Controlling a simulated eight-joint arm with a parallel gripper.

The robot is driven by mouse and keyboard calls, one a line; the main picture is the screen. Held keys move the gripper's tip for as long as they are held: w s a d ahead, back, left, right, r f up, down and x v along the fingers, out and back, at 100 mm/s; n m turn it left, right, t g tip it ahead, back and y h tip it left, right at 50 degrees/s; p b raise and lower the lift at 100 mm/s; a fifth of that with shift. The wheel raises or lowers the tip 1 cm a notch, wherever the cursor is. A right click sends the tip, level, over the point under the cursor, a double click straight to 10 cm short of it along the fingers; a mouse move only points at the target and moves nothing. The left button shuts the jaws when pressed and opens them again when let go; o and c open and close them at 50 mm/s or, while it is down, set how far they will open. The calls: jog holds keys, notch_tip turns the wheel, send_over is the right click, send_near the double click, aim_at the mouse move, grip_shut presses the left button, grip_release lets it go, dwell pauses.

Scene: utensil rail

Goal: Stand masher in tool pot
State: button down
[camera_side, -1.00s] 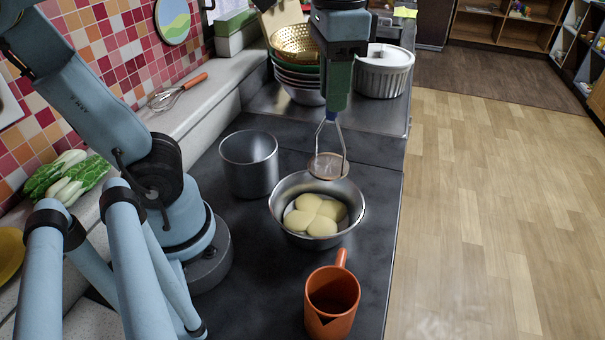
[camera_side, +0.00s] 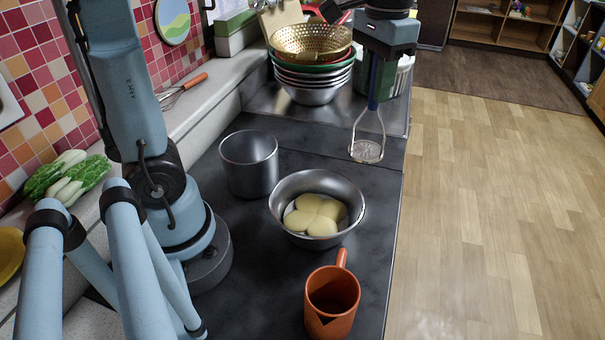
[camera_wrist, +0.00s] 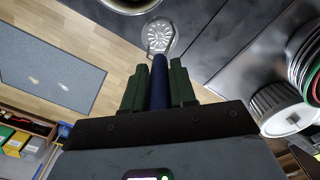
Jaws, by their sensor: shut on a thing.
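The masher (camera_side: 367,150) has a round perforated metal head, wire arms and a blue handle. It hangs head down in the air, over the counter's right edge in the side view, behind and to the right of the bowl. My gripper (camera_side: 376,85) is shut on its blue handle. In the wrist view the green fingers of my gripper (camera_wrist: 158,85) stand on both sides of the handle, and the masher head (camera_wrist: 160,37) points away. The tool pot, apparently the plain metal cylinder (camera_side: 249,165), stands upright on the dark counter, left of the bowl. Its inside is partly visible.
A metal bowl (camera_side: 342,190) holds several pale potatoes (camera_side: 318,214). An orange mug (camera_side: 333,303) stands in front of it. Stacked bowls with a gold colander (camera_side: 312,40) stand behind, beside a white ribbed dish (camera_side: 405,72). A whisk (camera_side: 180,92) lies on the ledge.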

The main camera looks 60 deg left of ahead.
jog(key=shift+w+a+f, duration=0.15)
jog(key=shift+w, duration=0.15)
jog(key=s+a+r+n, duration=0.3)
jog(key=s+a+n, duration=0.35)
jog(key=s, duration=0.35)
jog(key=s+a+r+n, duration=0.45)
jog(key=s+a, duration=0.25)
jog(key=s, duration=0.3)
notch_tip(320, 180, down, 14)
jog(key=shift+w+a, duration=0.15)
jog(key=shift+w, duration=0.15)
dwell(0.5)
